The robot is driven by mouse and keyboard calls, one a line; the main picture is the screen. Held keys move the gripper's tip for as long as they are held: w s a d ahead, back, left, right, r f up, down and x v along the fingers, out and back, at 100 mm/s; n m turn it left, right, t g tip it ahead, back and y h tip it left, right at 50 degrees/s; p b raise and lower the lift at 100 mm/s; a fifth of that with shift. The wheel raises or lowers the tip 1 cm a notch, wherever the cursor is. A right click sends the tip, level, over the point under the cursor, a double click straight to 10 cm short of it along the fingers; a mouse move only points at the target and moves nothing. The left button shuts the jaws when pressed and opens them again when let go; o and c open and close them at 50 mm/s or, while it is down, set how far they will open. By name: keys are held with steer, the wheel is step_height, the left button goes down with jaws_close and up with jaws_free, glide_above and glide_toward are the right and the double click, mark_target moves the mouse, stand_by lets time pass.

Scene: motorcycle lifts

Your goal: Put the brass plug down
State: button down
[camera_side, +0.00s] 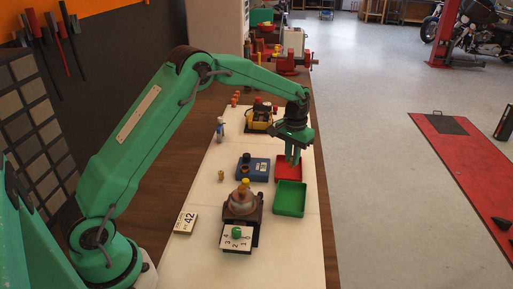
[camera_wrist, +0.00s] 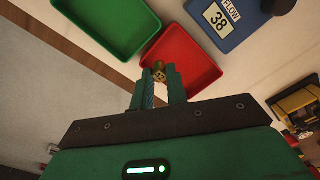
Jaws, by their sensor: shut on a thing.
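My gripper (camera_side: 293,157) hangs over the red tray (camera_side: 283,175) in the side view. In the wrist view my gripper (camera_wrist: 158,80) is shut on the brass plug (camera_wrist: 159,70), which shows as a small golden piece between the fingertips. The red tray (camera_wrist: 183,50) lies beyond the plug in that view and looks empty where it shows. I cannot tell whether the plug touches the tray. In the side view the plug is too small to make out at the jaws. Another small brass-coloured piece (camera_side: 221,175) stands on the white bench top, left of the blue block.
A green tray (camera_side: 290,211) lies just in front of the red one. A blue block (camera_side: 245,177) with a label reading 38 stands left of it. A dark fixture (camera_side: 240,221) with a rounded brown body, a yellow machine (camera_side: 257,121) and a 42 plate (camera_side: 185,221) are nearby.

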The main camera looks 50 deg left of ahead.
steer(key=shift+w+a+f, duration=0.45)
steer(key=shift+a+f, duration=0.15)
steer(key=shift+a, duration=0.25)
steer(key=shift+f, duration=2)
steer(key=shift+f, duration=0.2)
steer(key=c, duration=1.4)
jaws_free()
steer(key=shift+r, duration=0.15)
steer(key=shift+r, duration=6.1)
steer(key=shift+s+r, duration=0.1)
